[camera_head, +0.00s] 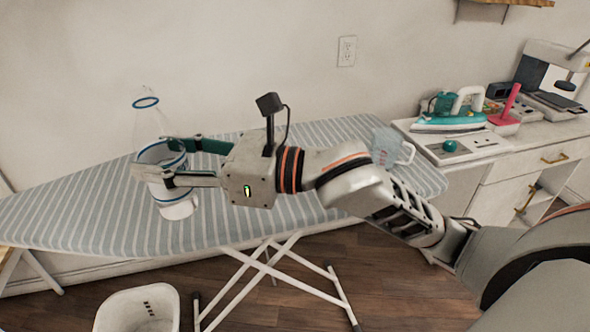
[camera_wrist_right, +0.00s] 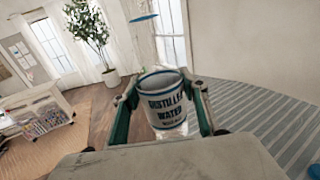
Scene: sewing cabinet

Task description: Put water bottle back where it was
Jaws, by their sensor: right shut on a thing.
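The water bottle (camera_head: 176,207) is clear with a white label and blue bands, and stands nearly upright at the left part of the striped ironing board (camera_head: 100,225). In the wrist view its label reads "distilled water" (camera_wrist_right: 167,105). My right gripper (camera_head: 168,160) reaches in from the right and is shut on the bottle's labelled middle. In the wrist view my right gripper (camera_wrist_right: 163,104) has one finger on each side of the label. I cannot tell whether the bottle's base touches the board. My left gripper is not in view.
A clear measuring cup (camera_head: 388,148) stands at the board's right end. A teal iron (camera_head: 450,112), a pink item (camera_head: 507,108) and a sewing machine (camera_head: 550,75) are on the cabinet to the right. A white basket (camera_head: 138,308) is on the floor. Much of the board is clear.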

